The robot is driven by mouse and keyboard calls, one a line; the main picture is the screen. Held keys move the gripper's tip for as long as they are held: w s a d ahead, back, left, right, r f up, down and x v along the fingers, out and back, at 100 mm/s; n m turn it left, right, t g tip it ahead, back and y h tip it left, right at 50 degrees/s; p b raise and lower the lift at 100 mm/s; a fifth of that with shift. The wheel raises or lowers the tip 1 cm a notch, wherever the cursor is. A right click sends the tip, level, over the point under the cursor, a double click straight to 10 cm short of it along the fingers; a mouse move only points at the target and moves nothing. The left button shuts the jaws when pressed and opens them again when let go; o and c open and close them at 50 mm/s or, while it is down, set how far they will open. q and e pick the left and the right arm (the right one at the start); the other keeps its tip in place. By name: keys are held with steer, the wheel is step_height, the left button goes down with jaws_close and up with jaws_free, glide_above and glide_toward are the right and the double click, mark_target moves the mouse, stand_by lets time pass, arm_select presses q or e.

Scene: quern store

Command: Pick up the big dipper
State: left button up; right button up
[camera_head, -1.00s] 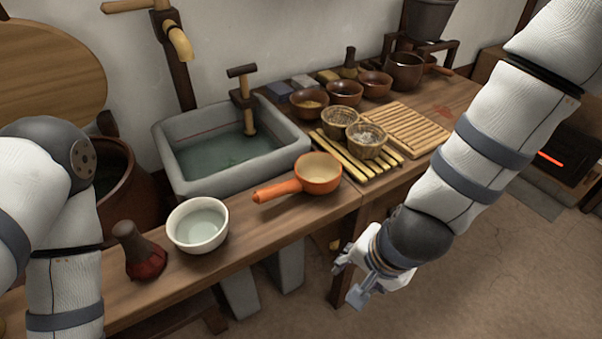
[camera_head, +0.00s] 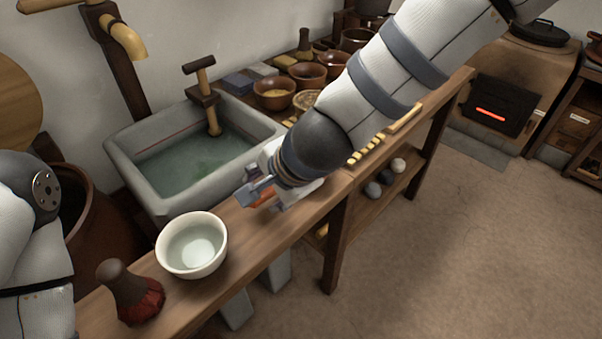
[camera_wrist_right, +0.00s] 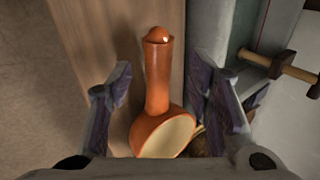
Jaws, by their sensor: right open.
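The orange dipper (camera_wrist_right: 160,88), a round bowl with a pale inside and a thick straight handle, lies on the wooden bench. In the right wrist view its handle points up the picture, with the bowl at the bottom, partly cut off. My right gripper (camera_wrist_right: 161,92) is open, one finger on each side of the dipper, with gaps visible beside the handle. In the head view my right gripper (camera_head: 264,192) and forearm cover most of the dipper; only a bit of orange shows (camera_head: 265,198). My left arm is at the left edge; its gripper is out of view.
A white bowl (camera_head: 192,245) and a dark-red-based brush (camera_head: 130,292) stand on the bench (camera_head: 285,232) nearer me. A stone sink (camera_head: 130,150) with water and a wooden tap lies behind. Brown bowls (camera_head: 273,93) stand farther along.

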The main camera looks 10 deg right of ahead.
mark_target(265, 192)
steer(key=x, duration=0.3)
steer(key=shift+f, duration=0.35)
steer(key=shift+r, duration=0.15)
steer(key=shift+c, duration=0.2)
jaws_close()
